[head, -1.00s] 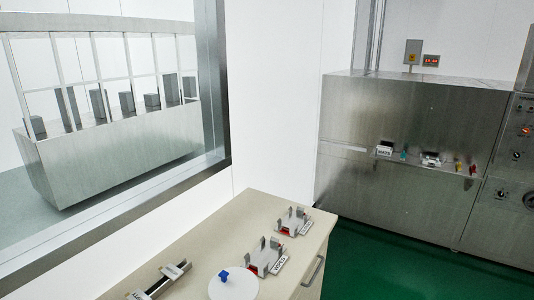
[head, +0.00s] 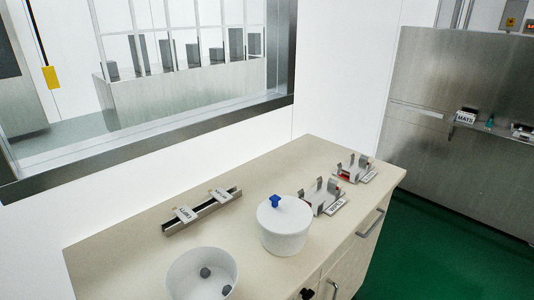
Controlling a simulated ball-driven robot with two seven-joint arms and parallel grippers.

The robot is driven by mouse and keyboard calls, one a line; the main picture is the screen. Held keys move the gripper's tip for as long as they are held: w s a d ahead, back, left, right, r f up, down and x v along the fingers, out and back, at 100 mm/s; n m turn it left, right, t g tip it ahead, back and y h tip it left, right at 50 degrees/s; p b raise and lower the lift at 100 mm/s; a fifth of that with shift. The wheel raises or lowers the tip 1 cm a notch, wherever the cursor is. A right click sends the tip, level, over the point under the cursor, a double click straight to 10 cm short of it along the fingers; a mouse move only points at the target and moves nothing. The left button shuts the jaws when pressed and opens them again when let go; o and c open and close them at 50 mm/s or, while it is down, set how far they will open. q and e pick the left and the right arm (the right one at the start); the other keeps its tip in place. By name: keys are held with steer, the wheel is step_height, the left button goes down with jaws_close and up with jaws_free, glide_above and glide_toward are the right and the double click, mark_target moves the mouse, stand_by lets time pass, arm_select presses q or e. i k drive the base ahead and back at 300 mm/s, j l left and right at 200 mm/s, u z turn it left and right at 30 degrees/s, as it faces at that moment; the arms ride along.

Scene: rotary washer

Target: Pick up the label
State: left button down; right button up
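Several small label plates with dark lettering are in the head view. One label (head: 184,214) sits on the left part of a narrow metal rail (head: 204,212) on the cabinet top. A second label (head: 219,195) sits on the right part of the same rail. Another label (head: 337,208) is at the front of a metal holder (head: 319,195), and a further holder (head: 353,168) with a plate stands behind it. A label reading "MATS" (head: 466,117) is on the steel machine at the right.
A white lidded tub (head: 285,236) with a blue knob (head: 276,201) stands on the cabinet top (head: 130,250). A window wall (head: 150,160) runs behind. The cabinet's left part is clear.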

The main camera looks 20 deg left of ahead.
mark_target(185, 212)
steer(key=k+j+u, duration=0.1)
steer(key=u, duration=1.2)
steer(key=k+j, duration=0.05)
steer(key=j, duration=0.05)
